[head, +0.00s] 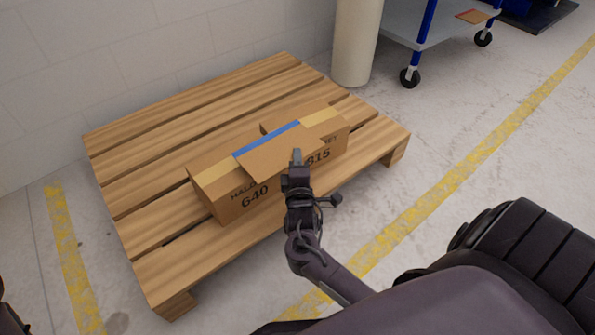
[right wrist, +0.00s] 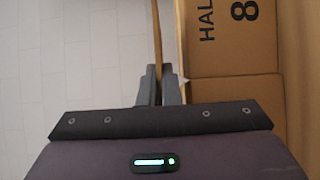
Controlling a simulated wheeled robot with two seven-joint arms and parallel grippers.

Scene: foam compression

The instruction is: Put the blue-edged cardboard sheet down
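The blue-edged cardboard sheet (head: 272,155) is a thin brown sheet with a blue strip along its far edge. In the head view it overlaps the tops of the cardboard boxes on the pallet; I cannot tell whether it touches them. My right gripper (head: 297,157) is at the sheet's near edge. In the right wrist view the sheet (right wrist: 157,35) shows edge-on between the closed fingers (right wrist: 159,88), beside a printed box face.
A box marked 640 (head: 240,199) and one marked 815 (head: 328,150) sit on a wooden pallet (head: 135,185) by a white wall. Bare slats lie around them. A pale column (head: 355,40) and a blue-legged cart (head: 425,22) stand behind. Yellow lines mark the floor.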

